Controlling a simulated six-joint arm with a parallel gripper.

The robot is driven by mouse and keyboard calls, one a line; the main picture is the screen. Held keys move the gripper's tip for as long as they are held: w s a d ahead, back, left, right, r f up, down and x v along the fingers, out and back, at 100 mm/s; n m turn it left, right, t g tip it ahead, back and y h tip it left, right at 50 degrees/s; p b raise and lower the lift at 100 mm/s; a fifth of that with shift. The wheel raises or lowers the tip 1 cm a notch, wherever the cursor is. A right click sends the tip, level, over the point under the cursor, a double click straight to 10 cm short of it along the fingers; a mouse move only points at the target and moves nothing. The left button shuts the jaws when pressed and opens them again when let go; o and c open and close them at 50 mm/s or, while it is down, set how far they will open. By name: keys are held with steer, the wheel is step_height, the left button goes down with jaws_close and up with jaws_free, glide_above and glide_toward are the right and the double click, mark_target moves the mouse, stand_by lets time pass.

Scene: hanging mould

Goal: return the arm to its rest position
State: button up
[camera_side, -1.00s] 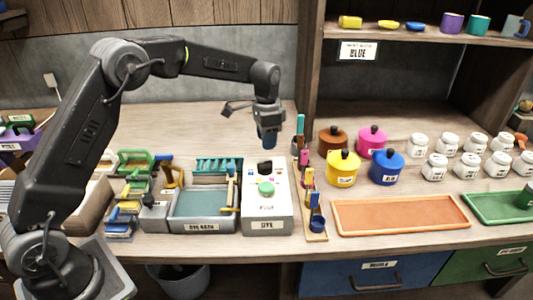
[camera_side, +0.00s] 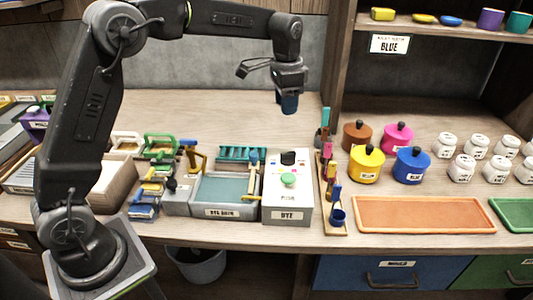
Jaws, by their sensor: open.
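My arm reaches in from the left and bends over the bench in the side view. My gripper (camera_side: 288,104) points down in the air, well above the white-topped dye box (camera_side: 289,210). Its end looks dark blue, and the fingertips are small in this view. The jaws are open, and I see nothing held in them. The gripper is clear of the bench and of the things around it.
The dye bath (camera_side: 226,197) and a slim holder of coloured tools (camera_side: 333,205) flank the dye box. Several lidded pots (camera_side: 365,165), white jars (camera_side: 461,168) and an orange tray (camera_side: 425,214) are right. A shelf post (camera_side: 343,60) stands right of the gripper.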

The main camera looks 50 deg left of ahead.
steer(key=s+d+r+n+t, duration=0.1)
steer(key=s+r+n+t, duration=0.1)
steer(key=s+r, duration=0.6)
steer(key=s+f+n+t, duration=0.1)
steer(key=s+f, duration=0.1)
steer(key=s, duration=0.9)
steer(key=s+d+f+n+t, duration=0.1)
steer(key=s+f+n+t, duration=0.1)
steer(key=s, duration=0.9)
steer(key=shift+s+d+f+n, duration=0.25)
steer(key=shift+s+f+n, duration=0.05)
steer(key=shift+f, duration=0.3)
